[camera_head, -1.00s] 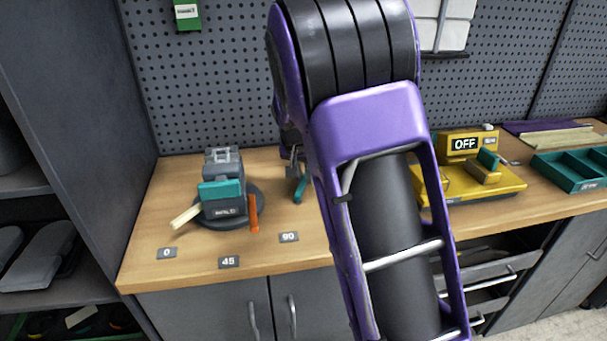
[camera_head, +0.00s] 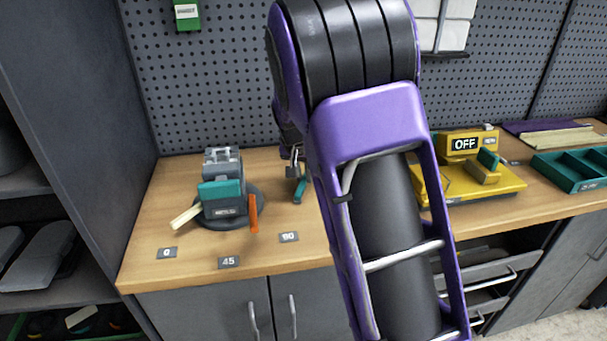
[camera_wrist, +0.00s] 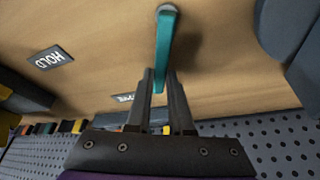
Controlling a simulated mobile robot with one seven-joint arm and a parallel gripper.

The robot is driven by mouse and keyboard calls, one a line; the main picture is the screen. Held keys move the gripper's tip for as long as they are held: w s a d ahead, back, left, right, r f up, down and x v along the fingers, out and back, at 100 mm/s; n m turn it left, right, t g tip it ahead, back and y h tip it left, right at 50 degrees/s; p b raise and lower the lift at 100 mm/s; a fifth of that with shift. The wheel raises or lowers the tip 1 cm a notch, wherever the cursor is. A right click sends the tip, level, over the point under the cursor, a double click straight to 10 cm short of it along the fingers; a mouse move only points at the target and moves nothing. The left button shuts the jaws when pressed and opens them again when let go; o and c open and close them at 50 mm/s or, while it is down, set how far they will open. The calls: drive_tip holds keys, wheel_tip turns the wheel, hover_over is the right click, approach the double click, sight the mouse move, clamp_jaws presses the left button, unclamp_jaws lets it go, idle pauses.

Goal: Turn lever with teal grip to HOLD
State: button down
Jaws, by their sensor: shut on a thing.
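The lever's teal grip (camera_wrist: 163,50) stands between the two fingers of my gripper (camera_wrist: 160,74) in the wrist view, and the gripper is shut on it. A round grey end shows at the top of the grip. A HOLD label (camera_wrist: 50,60) lies on the wood to the left of the lever. A second label (camera_wrist: 123,98) is nearer the fingers, its text partly hidden. In the head view the teal grip (camera_head: 300,189) shows just left of my arm, which hides most of the lever's surroundings.
A grey device (camera_head: 222,180) with a teal block and an orange pointer stands at left, with labels 0, 45 and 90 before it. A yellow device marked OFF (camera_head: 465,145) and a teal tray (camera_head: 575,168) are at right. A pegboard (camera_head: 210,80) rises behind the bench.

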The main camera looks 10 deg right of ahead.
idle(0.4)
drive_tip(key=shift+s+d+r+m+g+h+p, duration=0.1)
drive_tip(key=shift+s+d+m+g+h+p, duration=0.2)
drive_tip(key=shift+m, duration=0.45)
drive_tip(key=shift+s+d+m+h+p, duration=0.1)
drive_tip(key=shift+d+m+h+p, duration=0.25)
drive_tip(key=shift+m, duration=0.4)
drive_tip(key=m, duration=0.1)
drive_tip(key=s+d+m+g+h+p, duration=0.1)
drive_tip(key=m, duration=0.1)
drive_tip(key=shift+s+d+m, duration=0.1)
drive_tip(key=shift+s+m, duration=0.1)
drive_tip(key=shift+m, duration=0.1)
drive_tip(key=m+p, duration=0.1)
drive_tip(key=s+m+g+p, duration=0.1)
drive_tip(key=m, duration=0.1)
drive_tip(key=shift+s+d+m, duration=0.3)
drive_tip(key=shift+d, duration=0.05)
drive_tip(key=shift+s+m+g+h+p, duration=0.25)
drive_tip(key=shift+s+m+g+p, duration=0.45)
drive_tip(key=shift+m, duration=0.7)
drive_tip(key=c, duration=0.8)
unclamp_jaws()
drive_tip(key=shift+s, duration=0.1)
